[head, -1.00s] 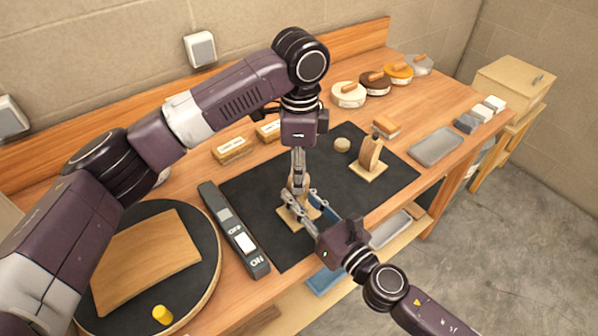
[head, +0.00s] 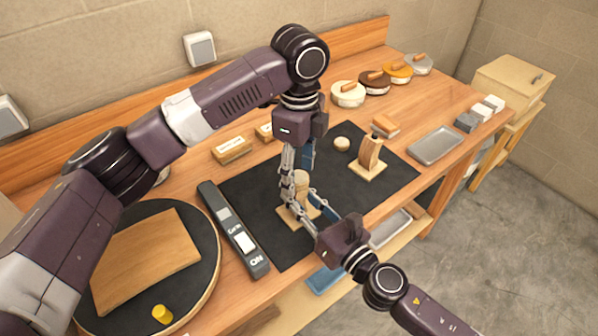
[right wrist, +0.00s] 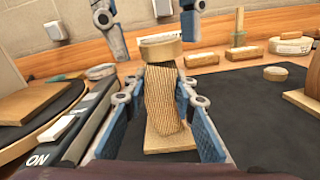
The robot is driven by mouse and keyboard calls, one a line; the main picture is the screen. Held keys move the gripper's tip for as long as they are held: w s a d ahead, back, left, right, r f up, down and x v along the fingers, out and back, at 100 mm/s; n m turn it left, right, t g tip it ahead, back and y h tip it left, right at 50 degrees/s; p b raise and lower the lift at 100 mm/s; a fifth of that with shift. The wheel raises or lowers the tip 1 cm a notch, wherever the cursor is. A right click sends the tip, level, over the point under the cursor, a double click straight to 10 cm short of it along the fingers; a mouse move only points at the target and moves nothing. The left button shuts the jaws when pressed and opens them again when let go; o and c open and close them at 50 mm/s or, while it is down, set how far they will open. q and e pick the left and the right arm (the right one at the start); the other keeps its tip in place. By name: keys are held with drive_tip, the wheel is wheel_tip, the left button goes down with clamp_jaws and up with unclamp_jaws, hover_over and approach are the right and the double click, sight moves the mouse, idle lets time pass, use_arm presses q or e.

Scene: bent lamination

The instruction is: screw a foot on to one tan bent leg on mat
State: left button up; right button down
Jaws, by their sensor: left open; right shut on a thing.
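One tan bent leg (right wrist: 162,98) stands on its square base on the dark mat (head: 255,193). It also shows in the head view (head: 301,199). A round tan foot (right wrist: 160,48) sits at the leg's top; I cannot tell how tightly it is seated. My right gripper (right wrist: 158,105) is shut on the leg, a blue pad on each side. My left gripper (head: 298,165) points down over the leg, open, its fingers spread to either side above the foot. A second bent leg (head: 369,151) stands on its own base to the right. A loose round foot (head: 341,144) lies near it.
A long dark switch bar (head: 234,230) marked ON lies left of the mat. Left of it is a round turntable (head: 208,250) with a wooden sheet and yellow knob. A grey tray (head: 436,146), wooden blocks (head: 231,149) and several lidded round tins (head: 348,94) stand around the mat.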

drive_tip(key=shift+f, duration=0.2)
use_arm(q)
wheel_tip(320, 180, up, 12)
drive_tip(key=shift+f, duration=0.2)
drive_tip(key=shift+d, duration=0.1)
use_arm(e)
drive_tip(key=c, duration=1.5)
unclamp_jaws()
drive_tip(key=shift+r, duration=0.1)
drive_tip(key=shift+v, duration=6)
